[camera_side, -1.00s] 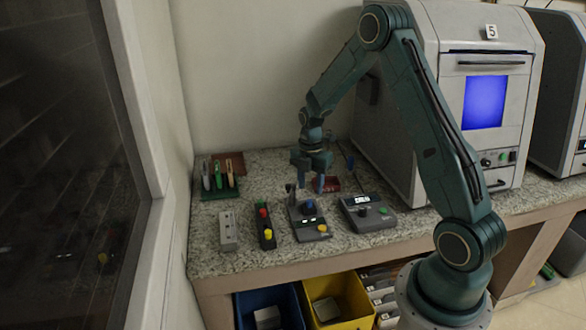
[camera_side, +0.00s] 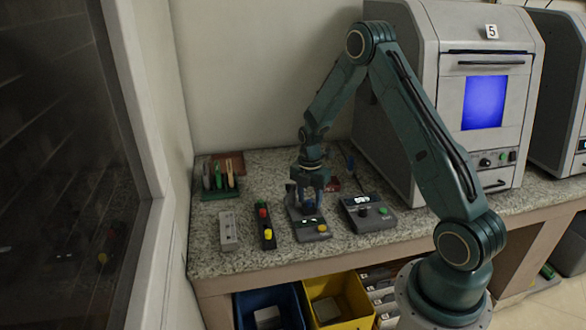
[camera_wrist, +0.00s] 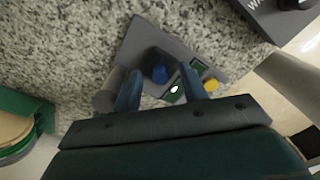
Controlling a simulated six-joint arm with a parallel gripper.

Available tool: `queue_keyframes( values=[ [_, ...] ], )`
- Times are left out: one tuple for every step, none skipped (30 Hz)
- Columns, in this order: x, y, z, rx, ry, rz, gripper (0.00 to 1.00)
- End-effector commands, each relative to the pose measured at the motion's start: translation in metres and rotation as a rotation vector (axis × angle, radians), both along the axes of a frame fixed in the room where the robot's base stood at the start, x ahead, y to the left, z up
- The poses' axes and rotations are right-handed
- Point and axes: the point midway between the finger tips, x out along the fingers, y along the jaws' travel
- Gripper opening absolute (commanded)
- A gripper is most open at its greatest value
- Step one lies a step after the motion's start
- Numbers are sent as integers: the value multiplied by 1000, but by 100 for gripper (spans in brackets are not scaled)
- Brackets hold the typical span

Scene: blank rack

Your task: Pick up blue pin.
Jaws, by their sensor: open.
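The blue pin (camera_wrist: 160,74) stands on a grey device (camera_wrist: 205,57) with a small lit display and a yellow button. In the side view the pin (camera_side: 309,207) is partly hidden by my fingers, and the device (camera_side: 312,232) sits on the counter. My gripper (camera_side: 308,204) points down over the device with a finger on either side of the pin. In the wrist view my gripper (camera_wrist: 162,70) is open, with the pin showing between its fingertips. I cannot tell if either finger touches it.
A black block with red and yellow buttons (camera_side: 266,228) and a pale grey block (camera_side: 229,231) stand left of the device. A second device with a display (camera_side: 368,213) stands close on the right. A green rack (camera_side: 220,193) is at the back left.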

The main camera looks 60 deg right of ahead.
Motion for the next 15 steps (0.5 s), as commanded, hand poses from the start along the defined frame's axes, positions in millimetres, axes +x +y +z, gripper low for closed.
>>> queue_keyframes(
  values=[
    [0,0,0,0,0,0,43],
    [0,0,0,0,0,0,43],
    [0,0,0,0,0,0,43],
    [0,0,0,0,0,0,43],
    [0,0,0,0,0,0,43],
    [0,0,0,0,0,0,43],
    [0,0,0,0,0,0,43],
    [0,0,0,0,0,0,43],
    [0,0,0,0,0,0,43],
    [0,0,0,0,0,0,37],
    [0,0,0,0,0,0,31],
    [0,0,0,0,0,0,23],
    [0,0,0,0,0,0,17],
    [0,0,0,0,0,0,11],
    [0,0,0,0,0,0,3]
  ],
)
